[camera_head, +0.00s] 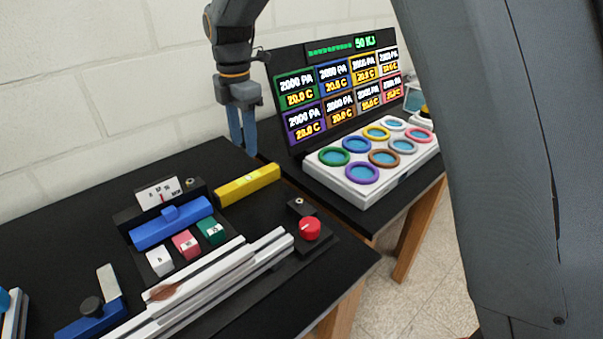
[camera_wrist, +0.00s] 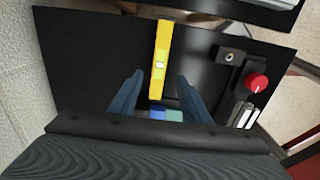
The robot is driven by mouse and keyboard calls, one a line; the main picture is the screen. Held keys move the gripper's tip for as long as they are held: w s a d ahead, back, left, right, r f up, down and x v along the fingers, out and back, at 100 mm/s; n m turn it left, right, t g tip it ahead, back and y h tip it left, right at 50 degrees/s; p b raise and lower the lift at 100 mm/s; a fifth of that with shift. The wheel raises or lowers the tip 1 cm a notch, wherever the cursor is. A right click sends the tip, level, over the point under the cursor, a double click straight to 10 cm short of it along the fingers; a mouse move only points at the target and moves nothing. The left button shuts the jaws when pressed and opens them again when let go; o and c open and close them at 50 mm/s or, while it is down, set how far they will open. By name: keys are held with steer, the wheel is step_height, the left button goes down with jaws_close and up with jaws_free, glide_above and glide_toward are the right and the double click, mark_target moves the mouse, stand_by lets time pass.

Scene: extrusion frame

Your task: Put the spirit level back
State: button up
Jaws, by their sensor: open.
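The yellow spirit level (camera_head: 247,185) lies on the black table to the right of the blue block. It also shows in the wrist view (camera_wrist: 161,58), running lengthwise away from the camera, with a pale vial near its middle. My gripper (camera_head: 243,150) is above and behind the level in the head view, pointing down. In the wrist view its two fingers (camera_wrist: 158,84) are apart, one on each side of the level's near part. They do not visibly touch it. The level's near end is close to the blue and green blocks.
A blue block (camera_head: 171,225) on a scale-like holder, small white, red and green blocks, a red knob (camera_head: 309,228) and pale extrusion rails (camera_head: 225,270) share the table. A white tray of coloured rings (camera_head: 375,160) and a display panel (camera_head: 340,85) stand at the right. A white wall is behind.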

steer(key=s+d+f+m, duration=0.4)
steer(key=s+d+m, duration=0.7)
steer(key=d, duration=0.3)
steer(key=s+d+f+m+t, duration=0.1)
steer(key=s+d+f+m, duration=0.3)
steer(key=s+d+m, duration=0.6)
steer(key=d+m, duration=0.4)
steer(key=shift+s, duration=0.35)
